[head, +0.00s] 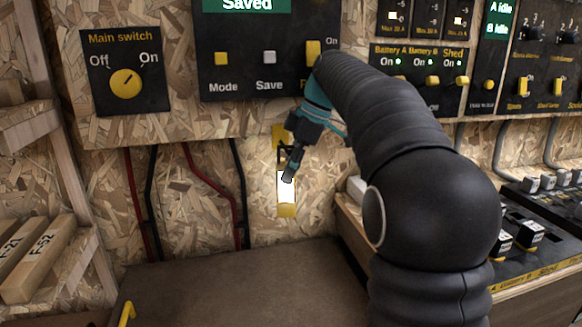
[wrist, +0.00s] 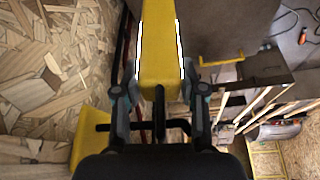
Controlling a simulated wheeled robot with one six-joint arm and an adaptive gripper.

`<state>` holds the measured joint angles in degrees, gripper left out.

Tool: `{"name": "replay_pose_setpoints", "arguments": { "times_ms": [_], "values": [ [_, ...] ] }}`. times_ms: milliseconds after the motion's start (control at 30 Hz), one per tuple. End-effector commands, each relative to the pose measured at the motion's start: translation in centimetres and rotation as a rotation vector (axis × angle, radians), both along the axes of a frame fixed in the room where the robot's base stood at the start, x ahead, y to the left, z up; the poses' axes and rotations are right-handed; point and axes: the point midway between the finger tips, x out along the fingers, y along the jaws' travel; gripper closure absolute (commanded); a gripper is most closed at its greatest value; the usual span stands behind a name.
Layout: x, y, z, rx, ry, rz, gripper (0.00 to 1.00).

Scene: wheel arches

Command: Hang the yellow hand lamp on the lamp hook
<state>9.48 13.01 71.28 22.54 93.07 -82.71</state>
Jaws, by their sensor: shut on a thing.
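The yellow hand lamp (head: 287,210) has a lit white panel and stands roughly upright in front of the chipboard wall. My gripper (head: 289,178) is shut on it and covers part of it. In the wrist view the lamp's yellow body (wrist: 161,45) lies between the fingertips (wrist: 160,92), with bright strips along both sides. A yellow plate with a black hook (head: 279,136) is on the wall just above the lamp. In the wrist view this plate (wrist: 88,133) is at lower left, with a black bar beside my gripper. I cannot tell whether lamp and hook touch.
A switch panel (head: 266,86) overhangs just above my gripper. Red and black cables (head: 213,190) run down the wall at left. A brown bench top (head: 235,285) lies below. A wooden shelf with labelled blocks (head: 38,258) stands at left, and a control desk (head: 545,265) at right.

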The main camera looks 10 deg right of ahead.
Motion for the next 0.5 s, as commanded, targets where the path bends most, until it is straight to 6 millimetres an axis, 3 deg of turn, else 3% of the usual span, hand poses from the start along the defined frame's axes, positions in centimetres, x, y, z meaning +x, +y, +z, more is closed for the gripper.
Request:
{"name": "replay_pose_setpoints", "arguments": {
  "times_ms": [333, 367, 467, 500],
  "values": [
    [0.04, 0.14, 0.03, 0.003, -0.001, 0.001, 1.00],
    [0.04, 0.14, 0.03, 0.003, -0.001, 0.001, 0.57],
    [0.03, 0.15, 0.03, 0.003, -0.001, 0.001, 0.32],
    [0.03, 0.13, 0.04, 0.002, -0.001, 0.001, 0.30]
  ]
}}
